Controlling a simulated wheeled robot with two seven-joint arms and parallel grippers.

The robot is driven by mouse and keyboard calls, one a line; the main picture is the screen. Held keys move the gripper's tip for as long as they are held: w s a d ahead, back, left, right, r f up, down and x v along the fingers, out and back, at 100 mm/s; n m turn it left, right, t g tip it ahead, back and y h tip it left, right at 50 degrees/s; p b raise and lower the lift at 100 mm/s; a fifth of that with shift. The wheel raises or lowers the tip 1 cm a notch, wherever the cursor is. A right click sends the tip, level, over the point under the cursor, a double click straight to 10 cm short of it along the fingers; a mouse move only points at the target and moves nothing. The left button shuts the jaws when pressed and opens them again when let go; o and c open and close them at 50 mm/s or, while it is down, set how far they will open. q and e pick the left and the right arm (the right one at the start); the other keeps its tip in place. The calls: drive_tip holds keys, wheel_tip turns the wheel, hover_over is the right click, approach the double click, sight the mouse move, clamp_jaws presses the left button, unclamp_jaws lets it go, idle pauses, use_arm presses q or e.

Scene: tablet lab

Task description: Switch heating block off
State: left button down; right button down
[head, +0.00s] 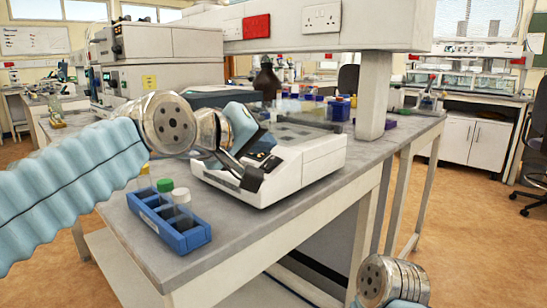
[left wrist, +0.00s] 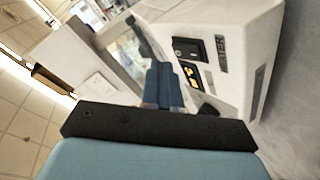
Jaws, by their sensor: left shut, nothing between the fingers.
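The heating block (head: 312,166) is a white box-shaped device on the grey bench, with a clear-topped recessed area. Its front panel shows in the left wrist view (left wrist: 232,55), with a black rocker switch (left wrist: 187,49) beside a small yellow-marked display (left wrist: 191,74). The switch position is unclear. My right gripper is out of view; only its wrist shows.
A blue rack (head: 180,236) with capped vials stands left of the device near the bench's front edge. A brown bottle (head: 267,82) and blue boxes (head: 339,109) stand behind it. A white post (head: 373,95) rises on the right.

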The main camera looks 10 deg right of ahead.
use_arm(q)
drive_tip(key=shift+f, duration=0.15)
idle(0.6)
drive_tip(key=shift+w+d+f, duration=0.1)
drive_tip(key=shift+d+f, duration=0.05)
drive_tip(key=shift+f, duration=0.1)
drive_tip(key=shift+w+d+f+b, duration=0.1)
drive_tip(key=shift+d+f+b, duration=0.05)
drive_tip(key=shift+f+b, duration=0.2)
idle(0.6)
drive_tip(key=shift+r, duration=0.1)
drive_tip(key=shift+s+a+r+p, duration=0.2)
drive_tip(key=shift+a+r+p, duration=0.1)
drive_tip(key=shift+r+p, duration=0.25)
drive_tip(key=shift+r, duration=0.1)
drive_tip(key=r+p, duration=0.1)
drive_tip(key=s+a+r+p, duration=0.1)
drive_tip(key=r, duration=0.1)
drive_tip(key=a+r+p, duration=0.1)
drive_tip(key=shift+s+r, duration=0.15)
drive_tip(key=shift+r, duration=0.1)
